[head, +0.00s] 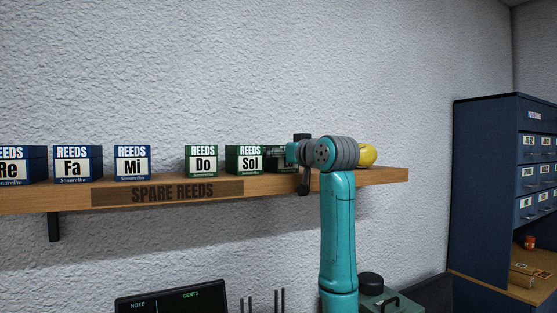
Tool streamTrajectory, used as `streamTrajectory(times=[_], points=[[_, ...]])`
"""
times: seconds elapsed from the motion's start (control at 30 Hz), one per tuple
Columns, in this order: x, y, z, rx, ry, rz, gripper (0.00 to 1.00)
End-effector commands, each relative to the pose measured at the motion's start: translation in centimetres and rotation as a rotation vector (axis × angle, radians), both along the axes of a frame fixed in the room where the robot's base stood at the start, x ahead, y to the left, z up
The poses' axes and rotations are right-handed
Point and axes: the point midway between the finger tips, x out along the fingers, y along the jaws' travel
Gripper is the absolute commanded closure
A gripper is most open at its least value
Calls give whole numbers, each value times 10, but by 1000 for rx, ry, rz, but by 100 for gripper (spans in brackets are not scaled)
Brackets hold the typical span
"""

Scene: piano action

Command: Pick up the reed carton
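Several reed cartons stand in a row on the wooden shelf (385,176). Blue ones read Re (10,167), Fa (72,167) and Mi (132,164). Green ones read Do (202,162) and Sol (245,160). Another dark green shape (282,166), perhaps a carton, shows right of Sol, partly hidden by my wrist. My gripper (304,166) is at the shelf's height, in front of its right part, beside this green shape. Black gripper parts show above and below the wrist. The fingertips are not clear, so I cannot tell whether it holds anything.
A yellow round object (368,155) sits on the shelf, partly behind my arm. A SPARE REEDS sign (168,192) is on the shelf's front edge. A dark tuner display (172,300) is below. A blue drawer cabinet (487,180) stands at the right.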

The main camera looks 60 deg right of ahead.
Motion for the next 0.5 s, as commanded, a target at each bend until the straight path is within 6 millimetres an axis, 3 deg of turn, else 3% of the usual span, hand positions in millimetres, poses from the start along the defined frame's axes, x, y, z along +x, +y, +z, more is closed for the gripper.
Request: streamTrajectory(times=[0.23,0.5], points=[[1,-1,0,0,0,0,0],[1,-1,0,0,-1,0,68]])
